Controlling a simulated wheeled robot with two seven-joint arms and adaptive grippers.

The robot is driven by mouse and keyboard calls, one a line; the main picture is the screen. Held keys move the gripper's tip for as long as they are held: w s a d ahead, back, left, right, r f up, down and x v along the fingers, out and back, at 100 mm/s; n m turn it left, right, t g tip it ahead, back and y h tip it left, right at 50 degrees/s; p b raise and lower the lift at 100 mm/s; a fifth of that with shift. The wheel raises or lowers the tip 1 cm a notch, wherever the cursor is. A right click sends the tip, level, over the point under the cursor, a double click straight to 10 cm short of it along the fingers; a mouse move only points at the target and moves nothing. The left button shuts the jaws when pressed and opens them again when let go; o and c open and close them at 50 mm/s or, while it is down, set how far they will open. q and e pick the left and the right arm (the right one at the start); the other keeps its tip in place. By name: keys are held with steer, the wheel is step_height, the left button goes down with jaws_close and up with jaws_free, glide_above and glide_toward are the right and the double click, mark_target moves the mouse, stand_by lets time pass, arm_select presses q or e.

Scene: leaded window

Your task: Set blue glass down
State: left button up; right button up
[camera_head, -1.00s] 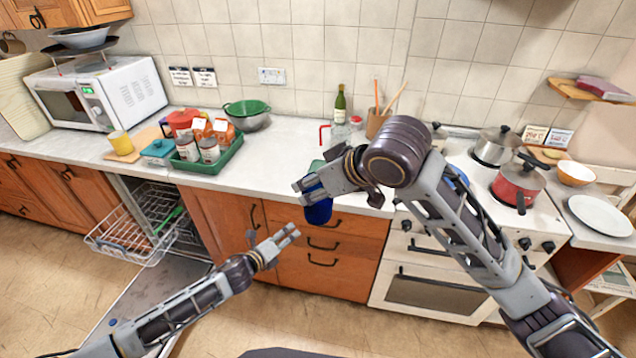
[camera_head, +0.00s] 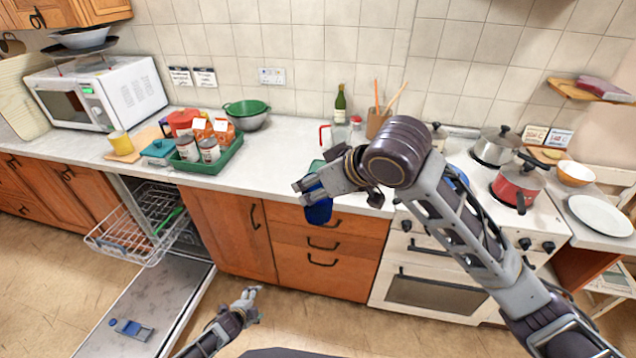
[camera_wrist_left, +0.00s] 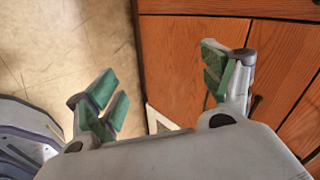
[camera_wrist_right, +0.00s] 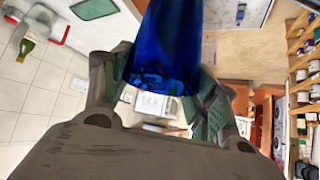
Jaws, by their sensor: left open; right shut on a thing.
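The blue glass (camera_head: 319,211) is held in my right gripper (camera_head: 310,190) in front of the counter's front edge, over the drawers. In the right wrist view the blue glass (camera_wrist_right: 168,45) fills the space between the green pads of my right gripper (camera_wrist_right: 165,95), which is shut on it. My left gripper (camera_head: 249,291) is low in front of the cabinet, empty. In the left wrist view its fingers (camera_wrist_left: 165,100) are spread apart with nothing between them. The white counter (camera_head: 270,160) lies behind the blue glass.
A green tray (camera_head: 206,165) with jars and packets stands left on the counter. A bottle (camera_head: 340,104) and utensil pot (camera_head: 377,122) stand at the back. The dishwasher door (camera_head: 140,310) is down, its rack (camera_head: 135,240) pulled out. The counter between tray and bottle is largely clear.

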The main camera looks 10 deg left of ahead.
arm_select(q)
steer(key=s+f+n+g, duration=0.25)
steer(key=s+f, duration=0.35)
steer(key=s, duration=0.3)
steer(key=s+f+n+g+y, duration=0.1)
steer(key=s+f+n, duration=0.4)
steer(key=s, duration=0.5)
steer(key=s+f+n+g, duration=0.2)
steer(key=s+f+n, duration=0.1)
steer(key=s+f, duration=0.5)
steer(key=s+d+f+n+g, duration=0.1)
steer(key=s+d, duration=0.1)
steer(key=s, duration=0.5)
steer(key=s+d+f+n+g, duration=0.1)
steer(key=s+d+n, duration=0.1)
steer(key=s, duration=0.4)
steer(key=shift+s+d+f, duration=0.25)
steer(key=shift+s+f, duration=0.05)
steer(key=shift+s, duration=0.05)
